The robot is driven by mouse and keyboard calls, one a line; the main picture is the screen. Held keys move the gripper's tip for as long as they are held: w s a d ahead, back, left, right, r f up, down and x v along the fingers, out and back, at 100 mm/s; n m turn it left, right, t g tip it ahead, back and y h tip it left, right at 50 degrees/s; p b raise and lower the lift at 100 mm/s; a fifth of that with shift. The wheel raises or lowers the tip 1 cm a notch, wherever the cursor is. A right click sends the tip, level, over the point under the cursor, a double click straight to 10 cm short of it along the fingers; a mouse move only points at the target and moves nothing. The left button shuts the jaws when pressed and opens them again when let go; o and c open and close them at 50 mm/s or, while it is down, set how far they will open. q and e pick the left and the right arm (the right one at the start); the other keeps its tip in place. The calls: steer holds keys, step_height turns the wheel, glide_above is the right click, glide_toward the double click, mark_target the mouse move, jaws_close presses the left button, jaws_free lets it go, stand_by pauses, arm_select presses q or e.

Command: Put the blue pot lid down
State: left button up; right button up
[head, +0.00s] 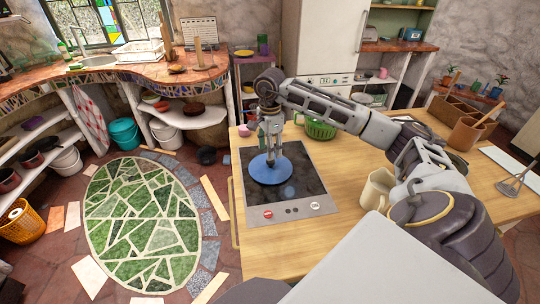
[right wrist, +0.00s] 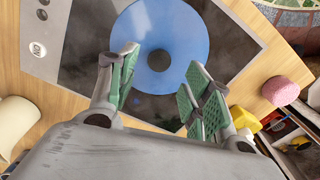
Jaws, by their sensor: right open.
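The blue pot lid (head: 265,172) lies flat on the black cooktop (head: 310,180), toward its left side. My right gripper (head: 271,152) points down just above the lid's middle. In the right wrist view the lid (right wrist: 185,22) shows as a blue disc with a small grey round centre. There my right gripper (right wrist: 160,72) has its green-padded fingers spread apart, one on each side below that centre, with nothing between them. I cannot tell whether a fingertip touches the lid. My left gripper is not in view.
The wooden counter (head: 345,150) is bare between cooktop and jug.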

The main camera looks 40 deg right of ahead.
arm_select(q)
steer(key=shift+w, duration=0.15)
arm_select(e)
step_height(320, 180, up, 7)
steer(key=shift+f, duration=0.2)
stand_by(0.5)
